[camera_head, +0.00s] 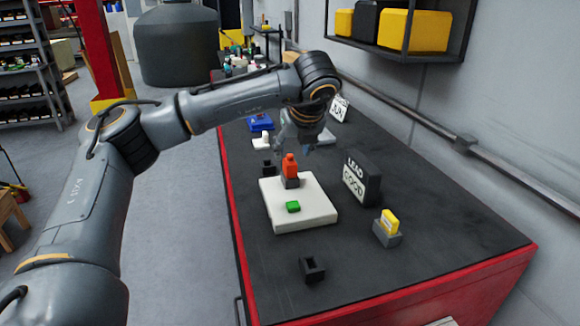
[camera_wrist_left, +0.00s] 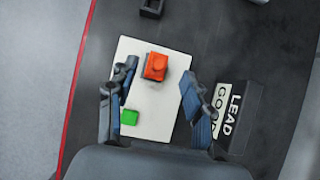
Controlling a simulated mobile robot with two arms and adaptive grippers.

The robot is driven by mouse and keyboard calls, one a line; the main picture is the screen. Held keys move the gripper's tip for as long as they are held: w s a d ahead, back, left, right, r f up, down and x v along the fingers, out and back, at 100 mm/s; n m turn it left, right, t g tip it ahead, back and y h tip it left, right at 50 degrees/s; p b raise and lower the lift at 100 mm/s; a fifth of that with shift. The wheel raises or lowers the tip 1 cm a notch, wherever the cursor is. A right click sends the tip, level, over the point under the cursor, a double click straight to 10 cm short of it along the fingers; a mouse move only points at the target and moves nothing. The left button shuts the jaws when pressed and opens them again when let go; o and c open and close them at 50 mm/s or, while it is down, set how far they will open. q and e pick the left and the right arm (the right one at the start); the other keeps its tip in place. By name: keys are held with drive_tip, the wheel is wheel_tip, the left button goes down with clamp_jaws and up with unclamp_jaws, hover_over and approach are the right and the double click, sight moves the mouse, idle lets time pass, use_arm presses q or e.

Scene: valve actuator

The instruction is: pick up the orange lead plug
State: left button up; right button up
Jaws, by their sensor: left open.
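The orange lead plug (camera_head: 290,166) stands upright in a small dark holder (camera_head: 291,183) on a white plate (camera_head: 316,210). It also shows in the left wrist view (camera_wrist_left: 155,67), seen from above on the white plate (camera_wrist_left: 150,110). My left gripper (camera_head: 302,148) is above and just behind the plug in the head view. In the left wrist view its two fingers (camera_wrist_left: 157,75) are spread, one on each side of the plug, with gaps between. The gripper is empty. My right gripper is in neither view.
A green block (camera_head: 293,207) lies on the plate. A black "LEAD GOOD" block (camera_head: 361,180) stands right of it. A yellow piece (camera_head: 389,222) sits in a grey holder. A black empty holder (camera_head: 312,269) stands in front. A wall rail and shelf (camera_head: 398,30) bound the right side.

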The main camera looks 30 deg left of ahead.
sight(291, 156)
use_arm(q)
drive_tip(key=p+x, duration=0.1)
drive_tip(key=x, duration=0.3)
drive_tip(key=shift+a+f, duration=0.25)
drive_tip(key=shift+f, duration=0.05)
drive_tip(key=shift+s+d, duration=0.1)
drive_tip(key=shift+c, duration=0.4)
drive_tip(key=shift+r, duration=0.1)
clamp_jaws()
